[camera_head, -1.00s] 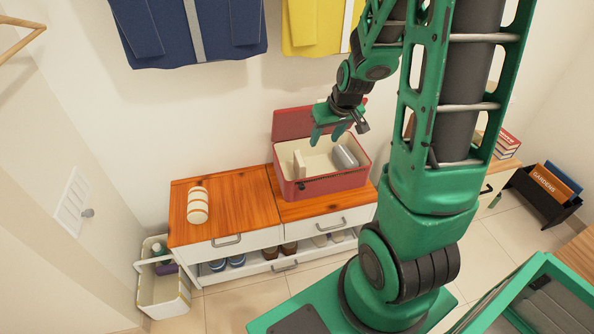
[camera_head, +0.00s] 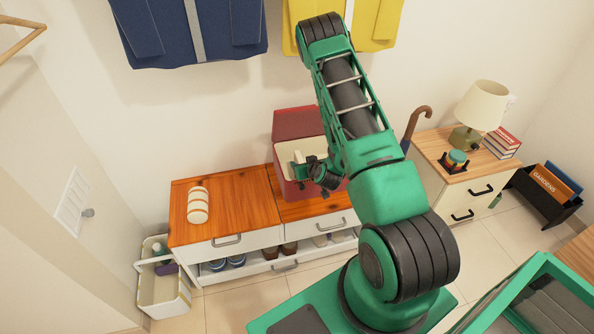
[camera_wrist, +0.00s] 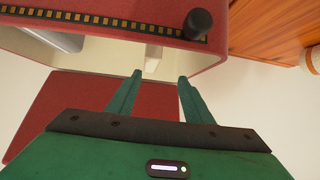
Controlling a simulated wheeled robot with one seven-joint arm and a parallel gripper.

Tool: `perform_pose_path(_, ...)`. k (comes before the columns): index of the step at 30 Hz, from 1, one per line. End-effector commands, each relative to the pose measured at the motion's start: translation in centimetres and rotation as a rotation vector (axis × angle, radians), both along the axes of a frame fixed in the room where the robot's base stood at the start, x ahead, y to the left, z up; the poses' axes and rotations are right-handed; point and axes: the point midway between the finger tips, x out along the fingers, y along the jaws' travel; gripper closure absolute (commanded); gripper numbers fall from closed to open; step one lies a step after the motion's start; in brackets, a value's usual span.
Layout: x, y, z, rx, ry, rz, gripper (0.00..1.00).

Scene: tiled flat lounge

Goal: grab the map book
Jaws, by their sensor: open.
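A red case (camera_head: 287,182) with its lid raised stands on the right part of the wooden-topped bench (camera_head: 240,197). Inside it a thin cream slab (camera_head: 298,157) stands upright; no title shows, so I cannot tell whether it is the map book. My gripper (camera_head: 303,165) is at the case opening, close to the slab, partly hidden by my wrist. In the wrist view my gripper (camera_wrist: 160,76) is open with nothing between its fingers. The cream slab (camera_wrist: 152,60) shows just beyond the fingertips, apart from them as far as I can tell.
A grey object (camera_wrist: 58,38) lies inside the case, beside the slab. The case rim carries a dark knob (camera_wrist: 198,24). Coats hang above.

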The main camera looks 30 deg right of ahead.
Motion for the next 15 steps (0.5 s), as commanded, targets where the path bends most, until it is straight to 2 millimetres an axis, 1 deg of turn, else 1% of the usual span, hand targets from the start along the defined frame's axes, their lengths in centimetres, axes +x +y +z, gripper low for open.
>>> perform_pose_path(1,-0.4,-0.2,-1.2,-0.008,-0.008,-0.014,0.54)
perform_pose_path(4,-0.7,-0.7,-2.3,-0.026,-0.032,-0.04,0.54)
perform_pose_path(10,-1.0,-1.0,-3.2,-0.035,-0.057,-0.063,0.54)
perform_pose_path(15,-0.6,-1.2,-3.8,-0.031,-0.055,-0.065,0.54)
